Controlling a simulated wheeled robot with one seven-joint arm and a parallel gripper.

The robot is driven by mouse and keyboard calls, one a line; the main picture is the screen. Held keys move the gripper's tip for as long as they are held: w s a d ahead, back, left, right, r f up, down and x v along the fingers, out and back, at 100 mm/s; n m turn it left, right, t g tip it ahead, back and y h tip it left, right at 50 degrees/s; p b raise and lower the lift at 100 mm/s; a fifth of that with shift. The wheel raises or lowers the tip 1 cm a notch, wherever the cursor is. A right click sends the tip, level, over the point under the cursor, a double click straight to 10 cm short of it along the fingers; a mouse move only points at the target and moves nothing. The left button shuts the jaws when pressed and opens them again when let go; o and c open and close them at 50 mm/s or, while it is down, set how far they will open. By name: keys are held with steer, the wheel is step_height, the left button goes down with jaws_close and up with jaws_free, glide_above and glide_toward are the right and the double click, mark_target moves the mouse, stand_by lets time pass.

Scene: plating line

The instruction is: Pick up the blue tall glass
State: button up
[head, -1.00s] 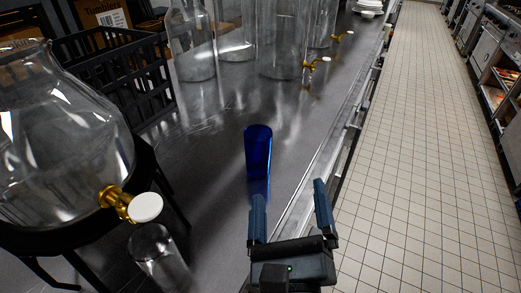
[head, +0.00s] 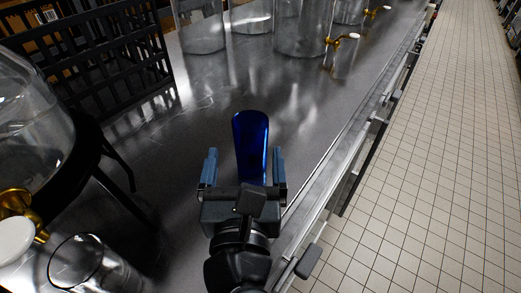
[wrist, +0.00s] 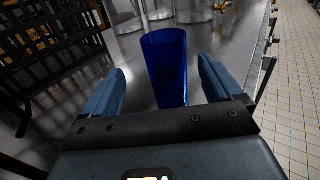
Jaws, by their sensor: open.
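The blue tall glass (head: 251,140) stands on the steel counter in the middle of the head view. In the wrist view the blue glass (wrist: 167,66) stands upright just ahead, roughly between the two finger lines. My gripper (head: 243,168) is open, its blue-padded fingers apart on either side of the glass's lower part as seen from the head. In the wrist view my gripper (wrist: 161,82) is empty, with space on both sides of the glass. The base of the glass is hidden behind my gripper in the head view. I cannot tell whether the fingertips reach past the glass.
A clear glass (head: 84,266) stands at the lower left beside a large dispenser with a gold tap (head: 22,208) on a black stand. A black crate (head: 100,62) is at the upper left. Clear dispensers (head: 301,28) stand further back. The counter's edge runs along the right.

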mark_target(253, 156)
steer(key=f+b, duration=0.1)
steer(key=w+d+f+b, duration=0.1)
steer(key=f, duration=0.1)
steer(key=shift+w, duration=0.1)
steer(key=shift+w+d+r, duration=0.1)
steer(key=shift+w, duration=1)
steer(key=w, duration=0.6)
steer(key=shift+f, duration=0.3)
steer(key=shift+s, duration=0.1)
steer(key=c, duration=1.2)
